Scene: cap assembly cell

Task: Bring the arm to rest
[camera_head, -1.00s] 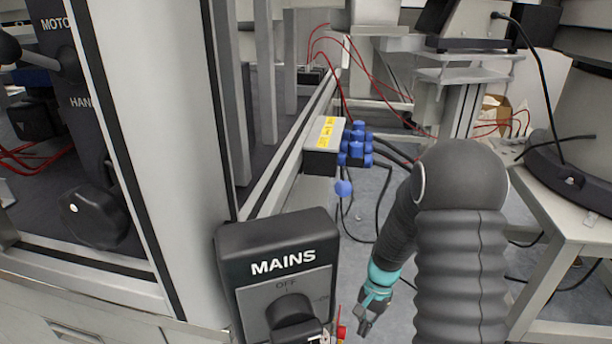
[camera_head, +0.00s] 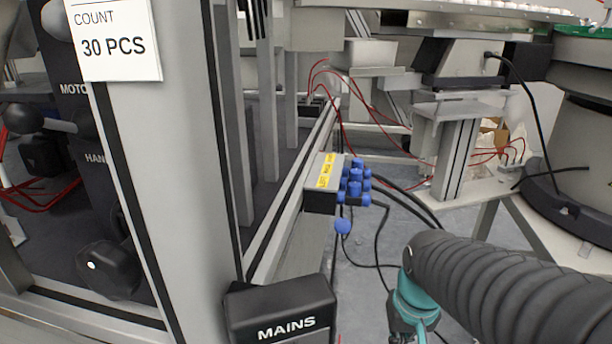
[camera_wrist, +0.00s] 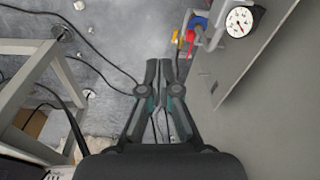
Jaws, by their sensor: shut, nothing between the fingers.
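My arm, in a black ribbed sleeve (camera_head: 510,285), reaches in from the lower right of the head view, with a teal joint (camera_head: 412,300) at its far end. The fingers fall at or below the bottom edge there. In the wrist view my gripper (camera_wrist: 160,65) points away over the grey floor, its two dark fingers together and empty. It touches nothing that I can see.
A MAINS switch box (camera_head: 280,310) and a cabinet post stand left of my arm. A box with blue connectors (camera_head: 355,182) is beyond it. In the wrist view, a gauge (camera_wrist: 240,21) and grey panel (camera_wrist: 255,110) are right, a table frame (camera_wrist: 45,75) left. Cables cross the floor.

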